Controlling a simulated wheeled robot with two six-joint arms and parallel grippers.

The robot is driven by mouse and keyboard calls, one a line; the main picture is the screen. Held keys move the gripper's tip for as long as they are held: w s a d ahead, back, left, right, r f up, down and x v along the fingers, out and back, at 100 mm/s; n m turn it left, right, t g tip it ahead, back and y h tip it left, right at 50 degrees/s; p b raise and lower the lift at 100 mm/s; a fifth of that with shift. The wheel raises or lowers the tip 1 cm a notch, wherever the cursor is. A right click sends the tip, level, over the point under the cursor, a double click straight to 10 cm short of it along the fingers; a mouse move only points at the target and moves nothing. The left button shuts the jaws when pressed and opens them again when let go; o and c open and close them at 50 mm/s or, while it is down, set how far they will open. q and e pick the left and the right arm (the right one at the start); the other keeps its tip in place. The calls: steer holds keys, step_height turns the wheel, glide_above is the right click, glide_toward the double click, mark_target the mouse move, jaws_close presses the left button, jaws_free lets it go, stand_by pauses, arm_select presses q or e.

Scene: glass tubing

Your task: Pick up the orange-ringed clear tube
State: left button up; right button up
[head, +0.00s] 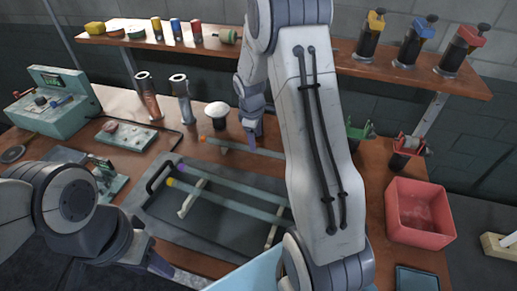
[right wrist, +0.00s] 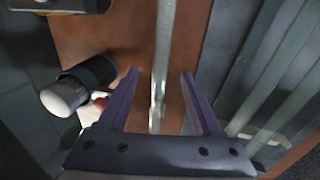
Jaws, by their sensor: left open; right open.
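The orange-ringed clear tube (head: 240,149) lies on the wooden bench behind the tray, its orange end at the left and its right part hidden behind my right arm. My right gripper (head: 252,130) is open over it. In the right wrist view a clear tube (right wrist: 164,50) runs lengthwise between the two open fingers (right wrist: 160,75), apart from both. It appears to be the same tube, though no orange ring shows there. My left gripper (head: 160,265) is open and empty at the front left, away from the tube.
A dark tray (head: 150,205) holds a purple-ended tube (head: 225,180) and a yellow-ended tube (head: 220,198) on pale supports. A white-topped black object (head: 217,110) stands close to the right gripper. A red bin (head: 418,235) sits at the right.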

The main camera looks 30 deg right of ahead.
mark_target(259, 151)
steer(key=f, duration=0.2)
steer(key=f+p, duration=0.1)
steer(key=f, duration=0.2)
steer(key=shift+w+d+f, duration=0.25)
steer(key=shift+w+f, duration=0.05)
steer(key=shift+w, duration=0.05)
jaws_close()
